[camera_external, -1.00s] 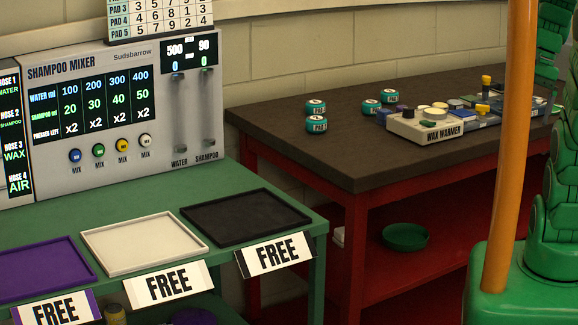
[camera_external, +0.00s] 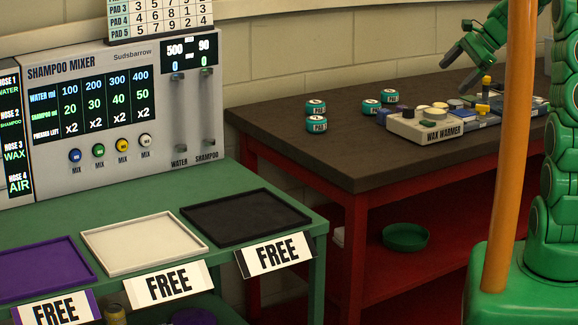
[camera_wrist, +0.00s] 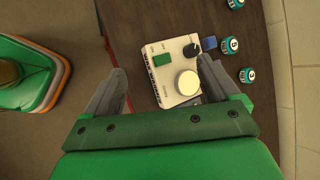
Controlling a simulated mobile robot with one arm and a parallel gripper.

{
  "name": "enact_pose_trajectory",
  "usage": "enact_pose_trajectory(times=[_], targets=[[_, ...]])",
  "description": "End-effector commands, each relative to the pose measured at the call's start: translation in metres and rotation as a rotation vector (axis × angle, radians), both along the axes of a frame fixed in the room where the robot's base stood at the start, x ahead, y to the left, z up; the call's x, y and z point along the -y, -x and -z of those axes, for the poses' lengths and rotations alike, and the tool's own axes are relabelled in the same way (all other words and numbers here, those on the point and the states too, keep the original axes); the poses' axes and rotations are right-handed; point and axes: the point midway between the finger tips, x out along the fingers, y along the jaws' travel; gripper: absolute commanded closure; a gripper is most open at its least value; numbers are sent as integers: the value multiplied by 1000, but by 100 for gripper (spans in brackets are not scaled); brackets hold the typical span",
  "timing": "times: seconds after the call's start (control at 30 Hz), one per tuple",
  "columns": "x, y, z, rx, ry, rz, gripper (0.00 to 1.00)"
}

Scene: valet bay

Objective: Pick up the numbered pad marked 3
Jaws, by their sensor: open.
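In the external view, two pads (camera_external: 316,107) (camera_external: 316,124) are at the left and two more (camera_external: 371,106) (camera_external: 390,97) are nearer the wax warmer. Their numbers are too small to read surely, so I cannot tell which is pad 3. In the wrist view, three pads (camera_wrist: 235,3) (camera_wrist: 229,45) (camera_wrist: 247,76) lie right of the fingers. My gripper (camera_external: 455,78) is open and empty, above the table's back right. In the wrist view, its fingers (camera_wrist: 162,66) spread over the wax warmer.
The white wax warmer (camera_external: 427,127) sits at the table's front, with cluttered small items behind it; it also shows in the wrist view (camera_wrist: 175,70). An orange post (camera_external: 508,150) stands at the right. Purple (camera_external: 40,268), white (camera_external: 143,243) and black (camera_external: 245,217) trays marked FREE are empty.

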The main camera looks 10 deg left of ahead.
Motion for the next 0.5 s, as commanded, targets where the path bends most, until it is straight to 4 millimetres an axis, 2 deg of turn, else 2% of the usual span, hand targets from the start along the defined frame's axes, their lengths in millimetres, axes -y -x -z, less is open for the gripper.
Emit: enact_pose_trajectory(times=[0.03,0.5], targets=[[-7,-13,3,-16,-21,27,11],[-63,-127,32,-167,-222,311,11]])
